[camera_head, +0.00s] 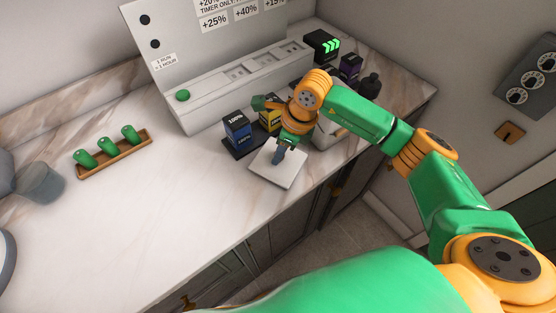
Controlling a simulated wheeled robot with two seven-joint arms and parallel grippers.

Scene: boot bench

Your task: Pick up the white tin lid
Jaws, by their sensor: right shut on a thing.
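The white tin lid (279,173) is a flat, square, pale plate near the front edge of the counter. My right gripper (279,156) points down over the middle of the lid and is shut on it; the fingers hide the part they hold. I cannot tell whether the lid rests on the counter or hangs just above it. A pale box, perhaps the open tin (326,137), stands behind and right of my right wrist, mostly hidden by the arm. My left gripper is not in view.
A blue box (237,130) and a yellow-labelled box (270,118) stand on a dark tray behind the lid. A grey machine (215,95) is at the back. A wooden tray (115,155) with green pieces stands left. The counter's middle-left is clear.

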